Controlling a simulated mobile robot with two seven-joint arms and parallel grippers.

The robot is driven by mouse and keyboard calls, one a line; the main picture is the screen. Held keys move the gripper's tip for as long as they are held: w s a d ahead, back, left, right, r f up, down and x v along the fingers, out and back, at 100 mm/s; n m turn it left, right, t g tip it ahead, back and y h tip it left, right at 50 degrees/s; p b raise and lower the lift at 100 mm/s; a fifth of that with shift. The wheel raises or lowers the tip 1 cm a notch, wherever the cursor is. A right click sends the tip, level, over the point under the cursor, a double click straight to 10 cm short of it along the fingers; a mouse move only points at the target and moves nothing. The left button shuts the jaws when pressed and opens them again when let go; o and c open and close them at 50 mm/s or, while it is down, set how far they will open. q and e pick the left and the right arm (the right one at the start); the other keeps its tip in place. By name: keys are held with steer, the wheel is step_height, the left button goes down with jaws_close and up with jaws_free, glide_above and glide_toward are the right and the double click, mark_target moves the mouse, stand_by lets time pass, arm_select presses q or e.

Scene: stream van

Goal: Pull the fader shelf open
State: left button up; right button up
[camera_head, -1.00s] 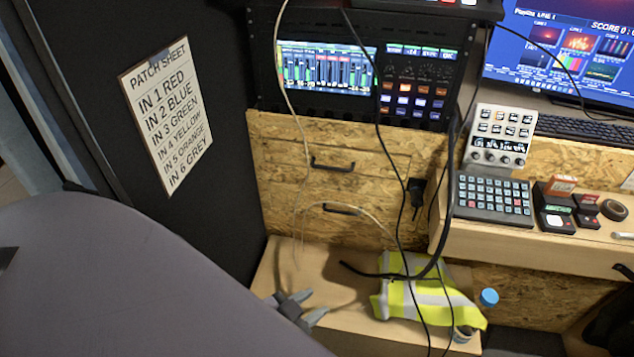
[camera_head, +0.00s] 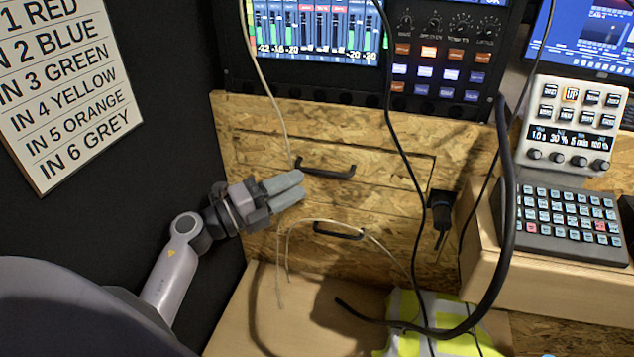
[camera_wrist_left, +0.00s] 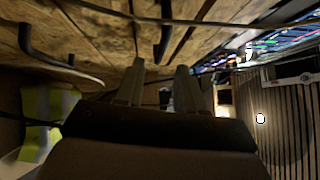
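The wooden cabinet front under the rack has an upper drawer panel (camera_head: 390,180) with a black bar handle (camera_head: 327,170), and a lower black handle (camera_head: 338,232). Both panels look closed; no label shows which one is the fader shelf. My left gripper (camera_head: 296,188) is just left of the upper handle, slightly below it, fingers pointing right and apart from it as far as I can tell. In the left wrist view its fingers (camera_wrist_left: 160,68) stand apart with nothing between them. The upper handle (camera_wrist_left: 167,30) shows beyond the tips, the lower handle (camera_wrist_left: 40,45) at the upper left. My right gripper is out of view.
A thin pale cable (camera_head: 268,85) hangs across the front and loops by the lower handle. A black cable (camera_head: 405,150) and a thick one (camera_head: 508,220) hang to the right. A black plug (camera_head: 441,205) sits beside the panels. A yellow vest (camera_head: 405,305) lies on the ledge below.

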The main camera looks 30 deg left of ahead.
arm_select(q)
steer(key=x, duration=0.6)
jaws_close()
